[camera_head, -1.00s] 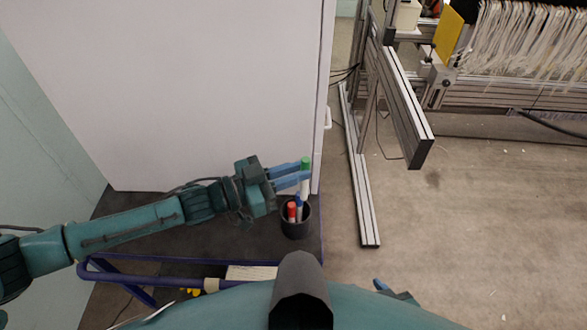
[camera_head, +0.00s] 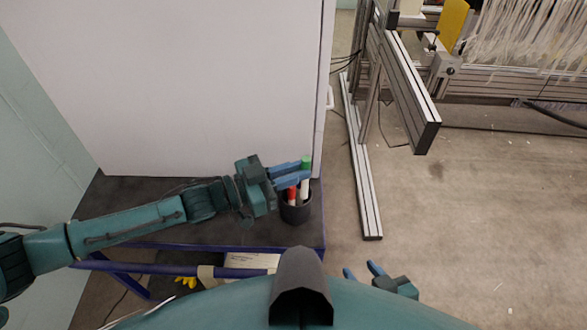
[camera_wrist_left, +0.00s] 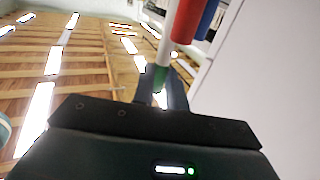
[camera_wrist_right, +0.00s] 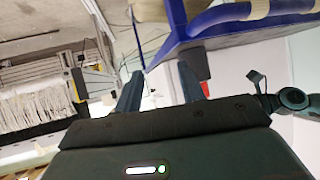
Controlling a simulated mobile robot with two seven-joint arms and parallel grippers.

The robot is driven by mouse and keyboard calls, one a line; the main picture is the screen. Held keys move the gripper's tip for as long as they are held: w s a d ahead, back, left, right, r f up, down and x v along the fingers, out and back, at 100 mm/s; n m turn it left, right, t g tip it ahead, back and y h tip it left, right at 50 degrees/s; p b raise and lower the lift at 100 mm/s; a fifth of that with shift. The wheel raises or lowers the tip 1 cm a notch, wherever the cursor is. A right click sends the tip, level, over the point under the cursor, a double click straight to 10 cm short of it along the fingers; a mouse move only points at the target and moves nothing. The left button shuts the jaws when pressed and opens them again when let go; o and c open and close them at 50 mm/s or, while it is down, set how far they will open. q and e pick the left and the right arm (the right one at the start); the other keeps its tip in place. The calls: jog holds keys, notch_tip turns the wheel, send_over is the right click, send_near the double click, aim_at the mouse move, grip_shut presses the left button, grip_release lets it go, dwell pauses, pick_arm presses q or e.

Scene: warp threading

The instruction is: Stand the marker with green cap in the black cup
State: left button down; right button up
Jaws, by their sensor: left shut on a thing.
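The marker with green cap (camera_head: 307,161) is upright, green end up, with its white body below. My left gripper (camera_head: 304,173) is shut on it near the cap; the left wrist view also shows the green cap (camera_wrist_left: 160,76) between the fingers. The black cup (camera_head: 296,213) stands directly below, near the right end of the cart top. The marker's lower end is at the cup's mouth; I cannot tell how deep it reaches. A red marker (camera_head: 292,192) stands in the cup, and a blue one (camera_wrist_left: 207,20) shows beside it in the left wrist view. My right gripper (camera_head: 363,271) is open and empty.
The dark cart top (camera_head: 150,205) has a blue frame and is mostly clear left of the cup. A pale wall panel (camera_head: 190,90) rises right behind it. A metal loom frame (camera_head: 410,90) stands to the right, with open floor before it.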

pick_arm(q)
notch_tip(320, 180, down, 2)
jog(key=shift+f+b, duration=0.1)
jog(key=shift+b, duration=0.5)
jog(key=shift+f+b, duration=0.35)
jog(key=shift+f, duration=0.15)
jog(key=c, duration=1.3)
grip_release()
jog(key=shift+c, duration=0.2)
